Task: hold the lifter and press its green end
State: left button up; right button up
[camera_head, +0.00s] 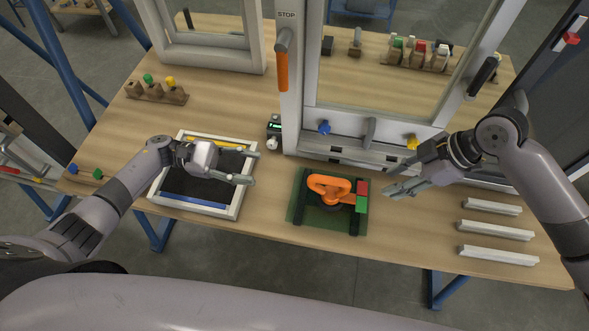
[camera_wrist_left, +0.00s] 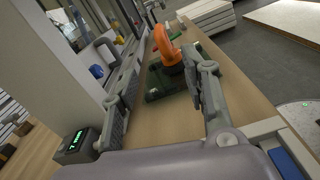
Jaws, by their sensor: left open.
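The lifter (camera_head: 328,187) has an orange handle loop and lies on a dark green base (camera_head: 300,213) at the front middle of the table. Its right end carries a red block above a green block (camera_head: 361,204). My left gripper (camera_head: 252,167) is open and empty, left of the lifter and above the framed tray. In the left wrist view the orange lifter (camera_wrist_left: 166,46) shows ahead between the open fingers (camera_wrist_left: 165,105), apart from them. My right gripper (camera_head: 388,182) is right of the lifter, not touching it; its fingers look spread with nothing between them.
A framed tray (camera_head: 238,205) lies below my left gripper. A small device with a green display (camera_head: 275,127) stands by the tall window frame (camera_head: 291,110) behind the lifter. White bars (camera_head: 497,230) lie at the right. Bare table separates the tray and lifter.

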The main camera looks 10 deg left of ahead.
aim_at(319, 178)
pick_arm(q)
jog(key=d, duration=1.7)
jog(key=shift+s+d, duration=0.1)
jog(key=shift+d, duration=0.05)
grip_shut()
